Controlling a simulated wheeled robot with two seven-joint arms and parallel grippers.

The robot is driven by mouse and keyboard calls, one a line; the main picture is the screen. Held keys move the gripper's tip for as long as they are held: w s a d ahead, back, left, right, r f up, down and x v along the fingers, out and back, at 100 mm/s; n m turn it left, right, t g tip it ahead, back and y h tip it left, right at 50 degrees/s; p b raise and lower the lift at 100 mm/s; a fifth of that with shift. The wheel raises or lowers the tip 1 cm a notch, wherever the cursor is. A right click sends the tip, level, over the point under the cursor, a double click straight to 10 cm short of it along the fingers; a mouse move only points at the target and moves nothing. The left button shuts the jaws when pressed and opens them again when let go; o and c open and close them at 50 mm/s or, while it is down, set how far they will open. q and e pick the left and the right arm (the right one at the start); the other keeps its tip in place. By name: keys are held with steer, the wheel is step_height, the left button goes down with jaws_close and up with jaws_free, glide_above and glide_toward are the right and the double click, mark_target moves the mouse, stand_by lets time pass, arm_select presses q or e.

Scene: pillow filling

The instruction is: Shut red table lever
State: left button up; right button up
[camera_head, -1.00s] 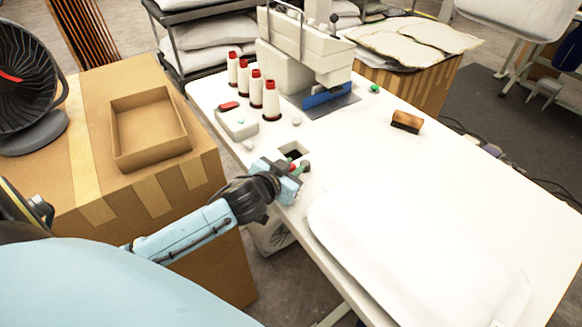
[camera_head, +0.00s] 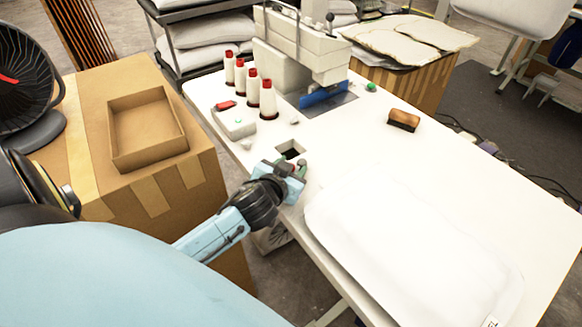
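My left gripper (camera_head: 290,171) is at the left edge of the white table (camera_head: 400,165), just in front of a small square opening (camera_head: 291,150). A small bit of red and a greyish-green knob show at its fingertips; I take the red bit to be the red table lever, mostly hidden by the gripper. I cannot tell whether the fingers are shut on it or which way the lever stands. My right gripper is not in view.
A white pillow (camera_head: 410,250) lies on the table to the right of the gripper. Several thread spools (camera_head: 268,100), a white box with a red part (camera_head: 234,122) and a sewing machine (camera_head: 305,45) stand behind. A brush (camera_head: 403,120) lies farther right. A cardboard box (camera_head: 150,195) stands left.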

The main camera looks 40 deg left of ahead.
arm_select(q)
steer(key=shift+s, duration=0.1)
steer(key=v, duration=1.3)
steer(key=shift+s, duration=0.1)
